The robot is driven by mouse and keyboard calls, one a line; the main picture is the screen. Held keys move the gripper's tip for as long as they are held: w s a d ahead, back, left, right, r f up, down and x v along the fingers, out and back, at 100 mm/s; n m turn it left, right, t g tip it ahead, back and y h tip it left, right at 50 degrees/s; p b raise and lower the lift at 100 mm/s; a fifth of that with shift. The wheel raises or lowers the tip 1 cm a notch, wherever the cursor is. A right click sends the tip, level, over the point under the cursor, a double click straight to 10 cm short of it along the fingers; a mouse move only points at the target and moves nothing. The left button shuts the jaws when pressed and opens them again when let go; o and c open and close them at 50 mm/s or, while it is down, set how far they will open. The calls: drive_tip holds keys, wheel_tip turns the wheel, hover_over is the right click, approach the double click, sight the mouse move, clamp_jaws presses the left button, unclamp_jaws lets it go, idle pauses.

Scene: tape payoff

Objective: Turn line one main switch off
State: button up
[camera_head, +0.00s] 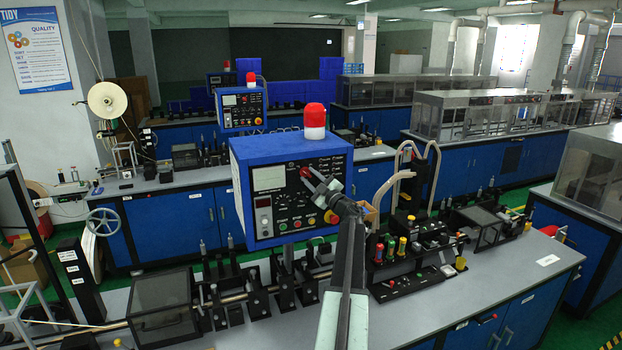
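A blue control box (240,153) with a black front panel stands in the middle, with a red and white lamp (314,119) on top. The panel carries a small display, a meter window and several coloured buttons and knobs. A small red part (305,172) shows at the upper middle of the panel, right at the tip of my gripper (312,179). It may be the main switch; the gripper covers much of it. My arm reaches up from the bottom, and the gripper points up and left at the panel. Whether its fingers are touching, open or shut is unclear.
A second blue control box (240,108) stands farther back. The near grey bench (480,290) carries a clear-lidded box (160,308), black machine parts and a block with coloured knobs (400,262). A white reel (107,101) hangs at left. Bare bench top lies at front right.

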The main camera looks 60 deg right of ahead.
drive_tip(key=b+v, duration=0.2)
drive_tip(key=v, duration=0.5)
drive_tip(key=shift+s+f, duration=0.15)
drive_tip(key=shift+s, duration=0.25)
drive_tip(key=shift+a, duration=0.1)
